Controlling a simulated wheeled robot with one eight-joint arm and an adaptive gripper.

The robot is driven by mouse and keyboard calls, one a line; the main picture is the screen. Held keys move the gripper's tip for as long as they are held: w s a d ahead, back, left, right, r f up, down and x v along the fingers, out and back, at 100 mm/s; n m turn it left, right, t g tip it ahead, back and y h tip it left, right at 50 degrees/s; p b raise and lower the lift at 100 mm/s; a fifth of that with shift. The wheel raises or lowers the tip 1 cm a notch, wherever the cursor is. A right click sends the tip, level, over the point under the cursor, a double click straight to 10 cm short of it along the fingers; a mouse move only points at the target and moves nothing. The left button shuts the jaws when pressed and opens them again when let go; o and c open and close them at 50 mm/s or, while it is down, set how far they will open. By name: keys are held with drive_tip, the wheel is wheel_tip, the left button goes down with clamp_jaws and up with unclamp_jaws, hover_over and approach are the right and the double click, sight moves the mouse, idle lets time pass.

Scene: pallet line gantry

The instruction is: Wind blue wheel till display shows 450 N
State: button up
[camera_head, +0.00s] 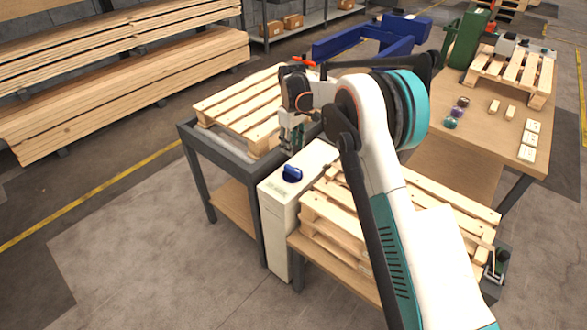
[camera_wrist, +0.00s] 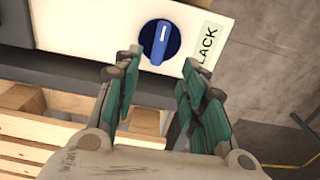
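The blue wheel (camera_head: 292,174) is a round knob on top of a narrow white cabinet (camera_head: 274,213) between two pallet tables. In the wrist view the blue wheel (camera_wrist: 160,42) has a raised grip bar with a white line on it. A label reading "LACK" (camera_wrist: 203,53) is beside it; the rest of the word is cut off or hidden. My gripper (camera_wrist: 158,82) is open and empty, its teal fingers apart and short of the wheel. In the head view my gripper (camera_head: 292,140) hangs behind the wheel, apart from it. No display reading is legible in either view.
A pallet (camera_head: 240,113) lies on the left table, and stacked pallets (camera_head: 335,215) stand right of the cabinet. A wooden table (camera_head: 450,143) at the right holds small parts and another pallet. Blue forks (camera_head: 370,40) stand behind. The floor at front left is clear.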

sight(292, 168)
wheel_tip(292, 168, down, 12)
drive_tip(key=b, duration=0.4)
drive_tip(key=shift+r, duration=0.2)
clamp_jaws()
